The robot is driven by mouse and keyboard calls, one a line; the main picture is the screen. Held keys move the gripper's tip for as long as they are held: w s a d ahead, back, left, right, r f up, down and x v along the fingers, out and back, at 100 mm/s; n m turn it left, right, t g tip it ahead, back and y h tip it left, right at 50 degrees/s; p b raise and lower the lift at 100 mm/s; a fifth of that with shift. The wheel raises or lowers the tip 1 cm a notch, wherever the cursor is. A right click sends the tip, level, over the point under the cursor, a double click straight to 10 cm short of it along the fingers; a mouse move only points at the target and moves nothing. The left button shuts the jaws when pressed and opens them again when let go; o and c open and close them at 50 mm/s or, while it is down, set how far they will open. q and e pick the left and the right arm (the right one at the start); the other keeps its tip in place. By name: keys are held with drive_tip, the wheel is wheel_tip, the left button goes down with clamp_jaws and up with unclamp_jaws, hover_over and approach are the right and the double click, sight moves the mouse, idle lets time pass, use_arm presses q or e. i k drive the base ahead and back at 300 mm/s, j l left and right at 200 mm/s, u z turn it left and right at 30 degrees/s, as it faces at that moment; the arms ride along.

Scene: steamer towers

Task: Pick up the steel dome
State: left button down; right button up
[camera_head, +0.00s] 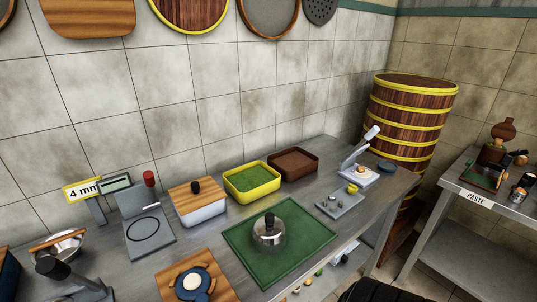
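The steel dome (269,238) is a small shiny grey dome with a dark knob on top. It sits upright near the middle of a green mat (306,231) on the steel counter. Nothing is touching it from above or from the sides. What is under the dome cannot be seen. Neither of my grippers shows in the head view.
Behind the mat stand a white box with a wooden lid (198,203), a yellow tray (252,190) and a brown tray (294,172). A wooden board (170,280) with a blue ring is at left. A small grey tray (340,208) lies at right.

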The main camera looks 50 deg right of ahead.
sight(270, 233)
drive_tip(key=z, duration=1.55)
drive_tip(key=k+l+z, duration=0.1)
drive_tip(key=l+z, duration=0.25)
drive_tip(key=l, duration=0.15)
drive_tip(key=l+z, duration=0.35)
drive_tip(key=l, duration=0.2)
